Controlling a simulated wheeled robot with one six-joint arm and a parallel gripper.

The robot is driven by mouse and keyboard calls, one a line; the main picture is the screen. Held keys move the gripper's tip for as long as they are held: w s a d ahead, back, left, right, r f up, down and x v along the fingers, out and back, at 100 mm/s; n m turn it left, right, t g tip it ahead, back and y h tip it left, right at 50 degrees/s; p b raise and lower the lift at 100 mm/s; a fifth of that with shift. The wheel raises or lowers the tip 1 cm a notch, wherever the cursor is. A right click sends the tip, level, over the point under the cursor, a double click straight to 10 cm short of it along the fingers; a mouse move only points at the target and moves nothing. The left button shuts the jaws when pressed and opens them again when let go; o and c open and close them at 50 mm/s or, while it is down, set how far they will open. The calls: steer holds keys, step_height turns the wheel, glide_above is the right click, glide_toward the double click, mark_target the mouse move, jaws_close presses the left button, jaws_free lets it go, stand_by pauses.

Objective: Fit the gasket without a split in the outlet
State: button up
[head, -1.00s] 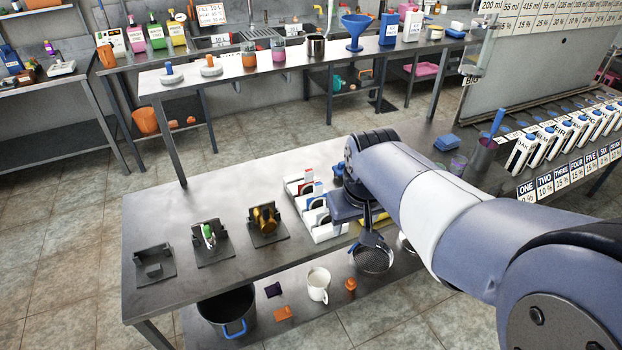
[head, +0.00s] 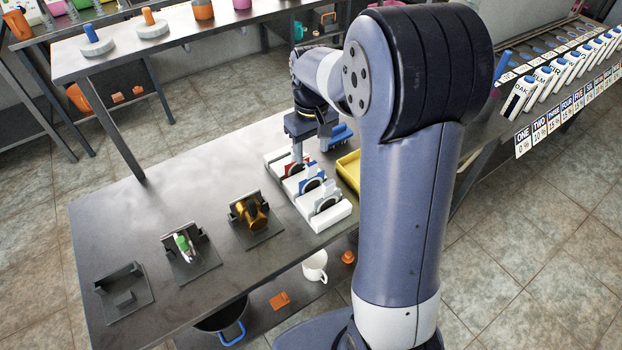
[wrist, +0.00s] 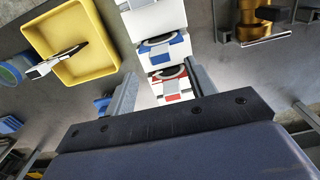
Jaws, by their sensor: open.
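Dark rings, which look like the gaskets, sit against the cards; I cannot tell whether any ring is split. In the wrist view, a ring with the red-marked card (wrist: 172,86) and one with the blue-marked card (wrist: 164,50) show. My gripper (wrist: 160,88) is open and empty, pointing down at the rack's far end around the red-marked card; contact is unclear. A brass fitting (head: 249,213), possibly the outlet, rests in a black holder left of the rack.
A yellow tray (wrist: 48,22) lies beside the rack, with a dark and white piece (wrist: 58,60) in it. A black holder with a green and white item (head: 184,245) and an empty black holder (head: 124,292) stand at left. The table's back left is clear.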

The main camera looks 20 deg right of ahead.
mark_target(312, 164)
steer(key=f, duration=0.5)
steer(key=shift+s+f+p, duration=0.2)
steer(key=shift+f+p, duration=0.1)
steer(key=shift+p, duration=0.05)
steer(key=shift+c, duration=0.3)
jaws_close()
